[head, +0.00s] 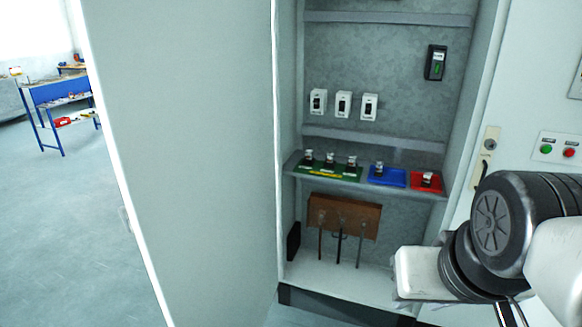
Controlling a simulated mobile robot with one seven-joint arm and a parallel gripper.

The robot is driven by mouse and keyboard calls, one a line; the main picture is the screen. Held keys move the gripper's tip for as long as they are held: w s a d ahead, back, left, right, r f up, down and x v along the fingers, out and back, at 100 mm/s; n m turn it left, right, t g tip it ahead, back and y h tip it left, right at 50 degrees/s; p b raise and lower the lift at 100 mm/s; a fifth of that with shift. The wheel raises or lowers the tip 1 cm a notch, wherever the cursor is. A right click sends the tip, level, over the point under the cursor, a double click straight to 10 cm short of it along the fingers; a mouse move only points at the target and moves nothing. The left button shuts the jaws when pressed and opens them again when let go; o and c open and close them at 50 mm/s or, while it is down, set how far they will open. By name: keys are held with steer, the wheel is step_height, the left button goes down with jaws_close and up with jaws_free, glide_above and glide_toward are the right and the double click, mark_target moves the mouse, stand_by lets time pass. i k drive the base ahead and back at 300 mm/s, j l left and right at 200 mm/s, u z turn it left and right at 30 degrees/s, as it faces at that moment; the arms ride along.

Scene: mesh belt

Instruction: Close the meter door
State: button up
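The large pale grey-green door (185,160) stands wide open on the left of the head view. Its hinge side meets the left edge of the open cabinet (385,75), and its free edge is toward the left. My gripper (420,274) seems to be the pale block at the end of my arm, low on the right. It is in front of the cabinet's lower right part, well apart from the door. Its fingers cannot be made out, so its opening does not show. I see nothing held.
Inside the cabinet, a shelf (415,188) carries small parts on green, blue and red trays. Switches hang above, and a brown board (343,215) with hooks is below. A control panel (557,148) is at right. Open floor (60,235) and a blue bench (65,95) lie left.

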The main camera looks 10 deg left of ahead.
mark_target(183, 90)
steer(key=k+j+z, duration=0.1)
steer(key=k+j, duration=0.2)
steer(key=j, duration=0.15)
steer(key=k+j+z, duration=0.1)
steer(key=k+j, duration=0.25)
steer(key=j, duration=0.4)
steer(key=k+j+z, duration=0.1)
steer(key=j, duration=0.3)
steer(key=k+j, duration=0.1)
steer(key=j, duration=0.25)
steer(key=i+j, duration=0.15)
steer(key=j, duration=0.2)
steer(key=i+j+z, duration=0.1)
steer(key=j, duration=0.25)
steer(key=i+j, duration=0.2)
steer(key=j, duration=0.2)
steer(key=i+j, duration=0.1)
steer(key=j, duration=0.25)
steer(key=k+j+u, duration=0.1)
steer(key=j+u, duration=0.3)
steer(key=j, duration=0.25)
